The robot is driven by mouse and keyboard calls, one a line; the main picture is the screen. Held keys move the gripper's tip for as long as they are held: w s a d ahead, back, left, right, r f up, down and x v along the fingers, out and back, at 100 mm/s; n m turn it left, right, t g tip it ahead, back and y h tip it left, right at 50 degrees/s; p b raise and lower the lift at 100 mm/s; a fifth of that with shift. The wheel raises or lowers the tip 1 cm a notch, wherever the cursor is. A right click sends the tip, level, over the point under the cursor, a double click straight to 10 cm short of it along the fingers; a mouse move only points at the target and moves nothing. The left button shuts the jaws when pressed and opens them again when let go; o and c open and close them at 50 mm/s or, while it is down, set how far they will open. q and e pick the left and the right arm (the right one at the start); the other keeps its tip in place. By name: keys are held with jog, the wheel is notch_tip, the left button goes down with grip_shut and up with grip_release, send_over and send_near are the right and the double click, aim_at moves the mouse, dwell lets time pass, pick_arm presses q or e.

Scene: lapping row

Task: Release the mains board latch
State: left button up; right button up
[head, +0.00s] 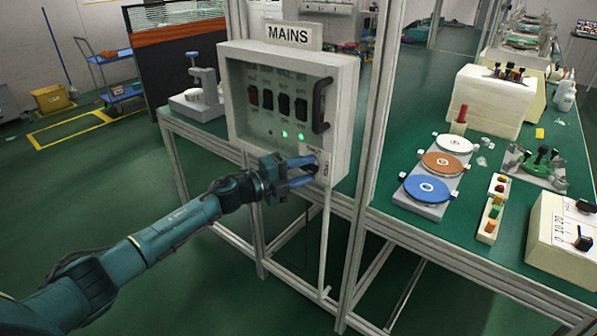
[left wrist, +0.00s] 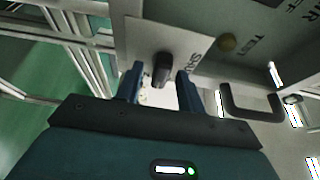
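The mains board (head: 290,55) is a pale box under a MAINS sign, with a row of dark switches and two lit green lamps. Its latch, a small black knob on a light label plate, sits at the lower right; in the left wrist view the knob (left wrist: 162,68) shows between my fingertips. My left gripper (head: 308,171) is at that lower right corner, its blue fingers pointing at the plate. In the left wrist view the gripper (left wrist: 160,88) is open, with a gap on each side of the knob. My right gripper is in neither view.
A black handle (head: 321,105) stands out on the board's right side, above my gripper; it also shows in the wrist view (left wrist: 250,108). A metal frame post (head: 374,120) rises just right of the board. A green bench (head: 400,215) with coloured discs lies beyond.

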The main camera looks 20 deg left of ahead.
pick_arm(q)
jog(key=v, duration=1.3)
jog(key=shift+b, duration=0.35)
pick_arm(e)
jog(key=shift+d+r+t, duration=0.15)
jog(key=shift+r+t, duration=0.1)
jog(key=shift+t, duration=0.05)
pick_arm(q)
jog(key=shift+a, duration=0.1)
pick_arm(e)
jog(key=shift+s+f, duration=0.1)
